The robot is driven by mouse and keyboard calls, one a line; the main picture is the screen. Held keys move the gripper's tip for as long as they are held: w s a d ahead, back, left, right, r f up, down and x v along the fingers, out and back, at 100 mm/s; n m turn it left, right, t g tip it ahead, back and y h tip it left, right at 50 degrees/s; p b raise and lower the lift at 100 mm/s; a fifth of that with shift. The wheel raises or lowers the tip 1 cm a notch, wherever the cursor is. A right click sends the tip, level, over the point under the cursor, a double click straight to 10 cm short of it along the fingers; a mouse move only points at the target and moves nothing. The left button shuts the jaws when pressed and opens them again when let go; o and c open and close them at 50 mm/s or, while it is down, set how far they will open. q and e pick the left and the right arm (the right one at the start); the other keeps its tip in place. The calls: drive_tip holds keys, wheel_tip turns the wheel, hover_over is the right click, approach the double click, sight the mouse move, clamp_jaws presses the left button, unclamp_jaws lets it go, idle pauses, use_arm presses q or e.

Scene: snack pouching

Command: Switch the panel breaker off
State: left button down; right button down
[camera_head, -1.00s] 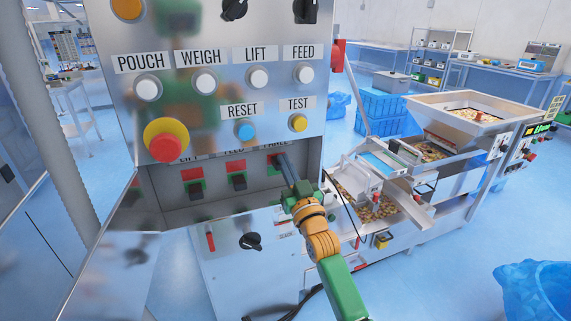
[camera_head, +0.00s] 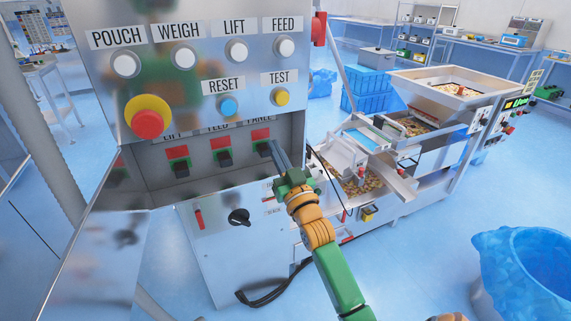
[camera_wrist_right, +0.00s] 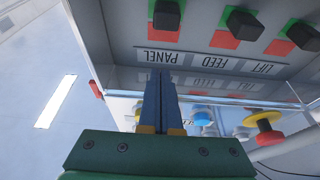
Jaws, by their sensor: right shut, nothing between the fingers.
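The panel breaker (camera_head: 262,147) is the rightmost of three black levers in the recess under the button panel. Its red patch shows above the lever in the head view. In the wrist view, which is upside down, its black lever (camera_wrist_right: 167,14) stands at the top beyond the PANEL label. My right gripper (camera_head: 272,146) is shut and empty, its dark fingers reaching into the recess at the breaker. My left gripper is not in view.
The feed breaker (camera_head: 223,158) and lift breaker (camera_head: 180,168) sit to the left. A red emergency button (camera_head: 147,124) projects above the recess. The cabinet's open door (camera_head: 110,240) stands at left. A hopper machine (camera_head: 440,110) and a blue-lined bin (camera_head: 525,265) are at right.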

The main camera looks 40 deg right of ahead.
drive_tip(key=shift+b+v, duration=0.55)
drive_tip(key=shift+v, duration=2.4)
drive_tip(key=shift+w+d+f, duration=0.1)
drive_tip(key=shift+f, duration=0.05)
